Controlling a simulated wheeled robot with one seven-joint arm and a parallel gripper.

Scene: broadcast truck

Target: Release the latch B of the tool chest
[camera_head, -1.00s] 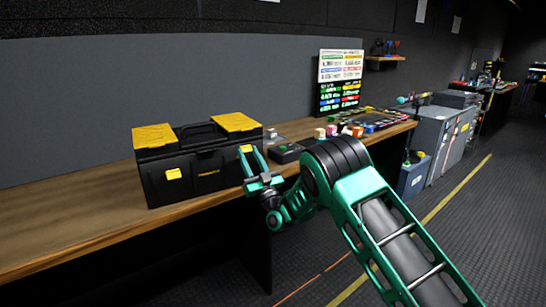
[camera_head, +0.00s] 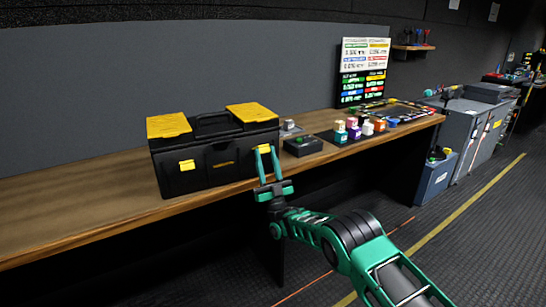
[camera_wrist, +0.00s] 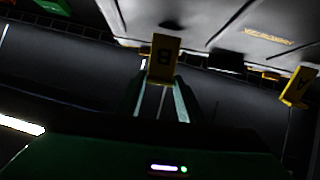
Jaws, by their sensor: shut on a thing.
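The black tool chest (camera_head: 215,168) with yellow lid corners stands on the wooden bench, its lid down. Latch A (camera_head: 187,165) is a yellow tab on the left of its front; it also shows at the right of the wrist view (camera_wrist: 299,86). My green gripper (camera_head: 267,163) reaches up to the right end of the front. In the wrist view, its fingers (camera_wrist: 162,90) are shut on latch B (camera_wrist: 163,57), a yellow tab marked with an upside-down B. The fingers hide the lower part of latch B. I cannot tell whether its catch is loose.
The wooden bench (camera_head: 95,208) runs along the wall, with free room left of the chest. A black box (camera_head: 302,146) and several small coloured bottles stand to the right. A sign board (camera_head: 364,72) stands behind them. The floor in front is clear.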

